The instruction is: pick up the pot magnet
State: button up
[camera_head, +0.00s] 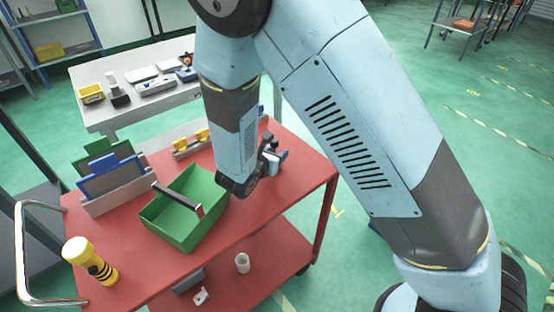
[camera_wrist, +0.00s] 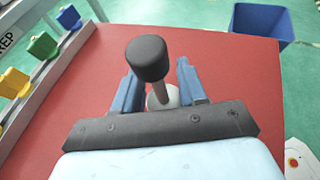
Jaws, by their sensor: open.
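The pot magnet (camera_wrist: 147,60) looks like a dark rounded knob on a pale shaft, with a grey round base on the red table top. In the wrist view it stands between the two blue fingers of my gripper (camera_wrist: 157,70). The fingers are open, with a visible gap on the right side; the left finger is close to the knob and shaft, and I cannot tell whether it touches. In the head view my gripper (camera_head: 273,157) is low over the right part of the red cart, and the magnet cannot be made out there.
The red cart (camera_head: 245,205) carries a green bin (camera_head: 168,227), a yellow-black flashlight (camera_head: 90,262) and a grey rack (camera_wrist: 42,80) with coloured pieces, left of my gripper. A blue bin (camera_wrist: 262,22) stands beyond the cart's edge. Table right of the magnet is clear.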

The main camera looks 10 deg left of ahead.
jog(key=shift+w+d+f, duration=0.1)
jog(key=shift+w+f, duration=0.05)
jog(key=shift+w, duration=0.25)
jog(key=shift+c, duration=0.2)
grip_shut()
